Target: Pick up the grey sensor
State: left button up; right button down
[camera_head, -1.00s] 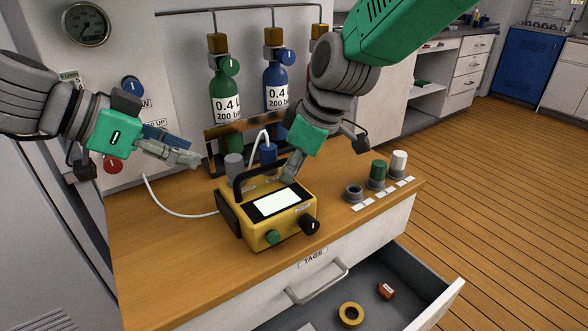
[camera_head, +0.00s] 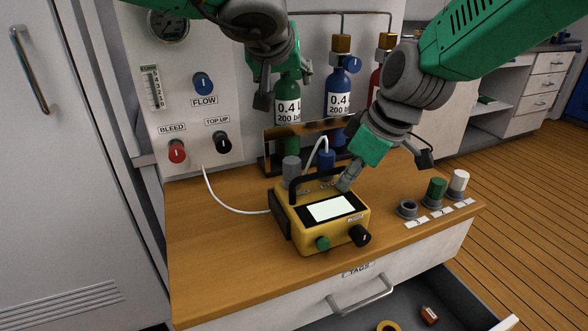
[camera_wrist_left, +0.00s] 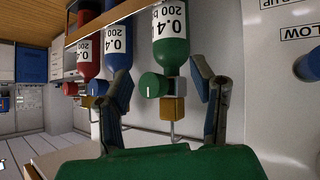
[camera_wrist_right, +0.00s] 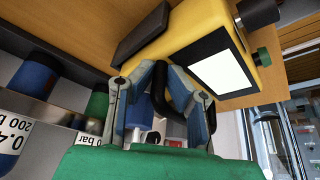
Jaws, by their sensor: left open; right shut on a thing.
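A grey upright cylinder, which looks like the grey sensor (camera_head: 291,171), stands behind the yellow analyser box (camera_head: 296,237) on the wooden top. A blue cylinder (camera_head: 327,166) with a white cable stands to its right. My right gripper (camera_head: 347,181) is shut on the right end of the analyser's black handle (camera_head: 312,180); the handle also shows between its fingers in the right wrist view (camera_wrist_right: 172,125). My left gripper (camera_head: 284,94) is open and empty in front of the green gas bottle. In the left wrist view its fingers (camera_wrist_left: 163,108) stand either side of the bottle's green knob. The grey cylinder is not clear in the wrist views.
Several knobs sit on the panel at left. Sockets with green (camera_head: 436,188) and white (camera_head: 458,181) plugs line the right edge. An open drawer (camera_head: 462,309) juts out below. The counter's left part is clear.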

aim_at(294, 162)
pick_arm(q)
jog(key=s+d+f+n+g+y, duration=0.1)
jog(key=s+n+g+y, duration=0.15)
jog(key=s, duration=0.25)
jog(key=s+d+f+n+g+y, duration=0.1)
jog(key=s+d+n+g, duration=0.15)
jog(key=s, duration=0.35)
jog(key=shift+m+g, duration=0.3)
jog(key=shift+g, duration=0.1)
jog(key=x, duration=0.6)
jog(key=shift+a+f, duration=0.1)
jog(key=shift+a, duration=0.25)
jog(key=f, duration=0.4)
jog(key=shift+w+a+f, duration=0.3)
jog(key=shift+a+f, duration=0.05)
jog(key=shift+a, duration=0.05)
jog(key=shift+w+f, duration=0.25)
jog(key=shift+f, duration=0.25)
jog(key=c, duration=1.1)
